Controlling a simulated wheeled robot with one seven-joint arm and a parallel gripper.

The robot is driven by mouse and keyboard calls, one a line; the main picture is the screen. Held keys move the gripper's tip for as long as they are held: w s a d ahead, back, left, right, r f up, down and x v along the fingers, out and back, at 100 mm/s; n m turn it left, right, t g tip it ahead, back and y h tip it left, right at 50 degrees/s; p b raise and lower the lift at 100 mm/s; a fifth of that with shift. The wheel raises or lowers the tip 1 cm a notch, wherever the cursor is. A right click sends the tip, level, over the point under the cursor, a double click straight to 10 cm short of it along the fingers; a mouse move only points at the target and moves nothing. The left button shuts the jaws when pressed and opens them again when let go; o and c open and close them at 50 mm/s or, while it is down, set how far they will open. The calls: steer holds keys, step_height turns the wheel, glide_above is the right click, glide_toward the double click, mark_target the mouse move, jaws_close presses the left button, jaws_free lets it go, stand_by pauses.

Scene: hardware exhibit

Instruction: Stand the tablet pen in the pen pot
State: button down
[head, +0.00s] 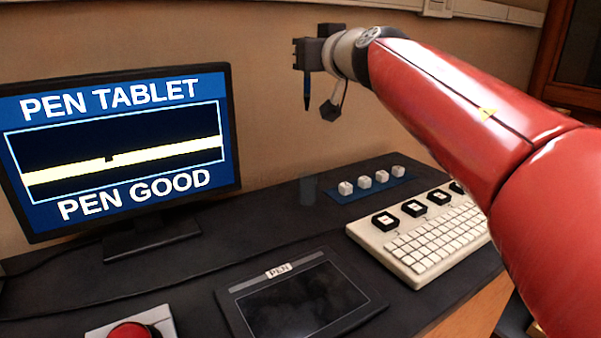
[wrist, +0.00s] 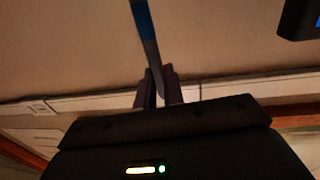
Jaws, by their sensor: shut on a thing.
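The tablet pen (head: 306,92) is a thin blue and dark stick hanging point down, roughly upright, below my gripper (head: 306,68). My gripper is shut on it, high above the desk at the back. In the wrist view the pen (wrist: 147,38) runs out from between the dark fingers (wrist: 155,88); the part inside the grip is hidden. The pen pot (head: 308,190) is a small dark grey-blue cylinder standing on the desk, left of the white cubes. In the head view the pen hangs above the pot, with a large gap between; their depth offset is unclear.
White cubes (head: 362,182) sit on a blue strip beside the pot. The pen tablet (head: 300,296) lies in front, a red button (head: 130,330) at lower left. The monitor (head: 120,140), reading "PEN GOOD", stands left.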

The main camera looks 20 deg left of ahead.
mark_target(309, 81)
step_height(309, 81, down, 5)
steer(key=shift+s+d+f, duration=0.1)
steer(key=shift+d, duration=0.05)
step_height(309, 81, down, 14)
steer(key=b, duration=0.2)
stand_by(0.5)
steer(key=shift+f, duration=0.1)
steer(key=c, duration=1.5)
jaws_free()
steer(key=v, duration=1.2)
